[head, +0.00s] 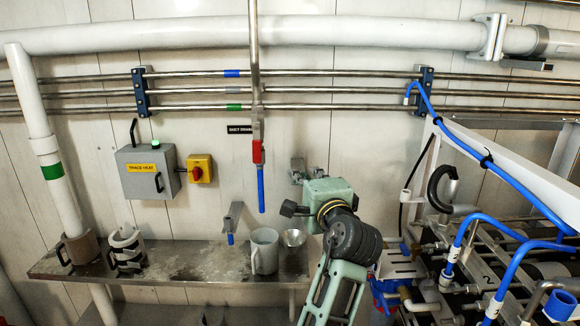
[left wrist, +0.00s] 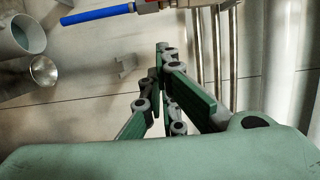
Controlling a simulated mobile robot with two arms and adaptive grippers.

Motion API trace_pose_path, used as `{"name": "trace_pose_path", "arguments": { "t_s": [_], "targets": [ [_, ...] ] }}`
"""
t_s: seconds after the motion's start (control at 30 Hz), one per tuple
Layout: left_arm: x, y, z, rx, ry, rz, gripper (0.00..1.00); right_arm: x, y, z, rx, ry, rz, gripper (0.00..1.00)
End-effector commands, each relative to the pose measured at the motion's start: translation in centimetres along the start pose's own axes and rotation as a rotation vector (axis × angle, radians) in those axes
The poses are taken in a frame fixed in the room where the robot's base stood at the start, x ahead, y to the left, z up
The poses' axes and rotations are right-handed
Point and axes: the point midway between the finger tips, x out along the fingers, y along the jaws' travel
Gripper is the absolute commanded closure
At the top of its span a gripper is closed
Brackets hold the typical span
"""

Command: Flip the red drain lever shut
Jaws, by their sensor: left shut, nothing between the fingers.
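The red drain lever (head: 257,152) is on the vertical steel drain pipe (head: 254,60), just above a blue hose end (head: 261,190). It appears to lie upright, along the pipe. My right gripper is not in view.
A metal shelf (head: 200,270) below holds a grey jug (head: 264,250) and a metal bowl (head: 294,238). A grey bracket (head: 297,170) is on the wall right of the hose. A grey control box (head: 148,171) and a yellow switch (head: 200,168) are to the left.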

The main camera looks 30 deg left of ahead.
Motion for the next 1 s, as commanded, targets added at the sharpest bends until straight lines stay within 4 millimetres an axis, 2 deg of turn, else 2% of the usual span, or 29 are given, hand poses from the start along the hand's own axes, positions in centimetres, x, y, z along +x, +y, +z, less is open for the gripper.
{"name": "trace_pose_path", "arguments": {
  "t_s": [0.17,0.4,0.5,0.7,1.0],
  "targets": [
    [2.9,-0.5,0.1,0.003,-0.002,-0.001,1.0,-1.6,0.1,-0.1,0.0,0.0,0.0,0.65],
    [8.1,-0.6,0.1,0.004,-0.002,0.0,1.0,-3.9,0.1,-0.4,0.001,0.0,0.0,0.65],
    [9.8,-0.6,0.4,0.002,-0.001,0.0,1.0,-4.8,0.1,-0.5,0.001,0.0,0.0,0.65],
    [10.2,-0.4,3.0,0.0,0.0,-0.001,1.0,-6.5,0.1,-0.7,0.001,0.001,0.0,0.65],
    [10.4,-0.1,3.9,-0.001,0.002,-0.001,1.0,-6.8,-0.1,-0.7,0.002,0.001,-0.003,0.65]
  ]
}}
